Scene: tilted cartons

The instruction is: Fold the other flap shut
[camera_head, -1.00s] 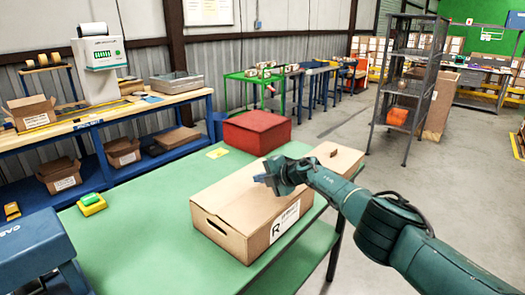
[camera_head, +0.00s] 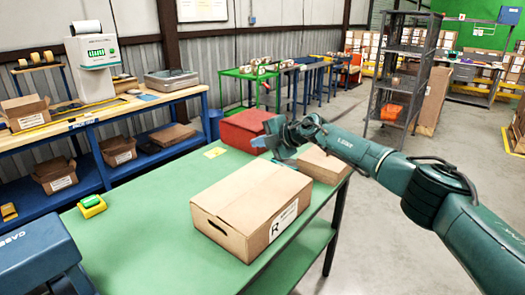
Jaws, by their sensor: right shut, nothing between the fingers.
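A brown cardboard carton (camera_head: 243,214) stands on the green table (camera_head: 145,236), with a hand hole in its near left side and a white label on its right side. Its top looks flat and closed, and no flap stands up. My right gripper (camera_head: 265,143) is shut and empty. It is above and behind the carton's far edge, apart from the top, and in front of the red box in the picture. My left gripper is not in view.
A red box (camera_head: 240,130) and a smaller brown box (camera_head: 322,166) stand behind the carton. A yellow-green item (camera_head: 91,206) and a blue machine (camera_head: 38,255) are at the left. The table's left middle is clear.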

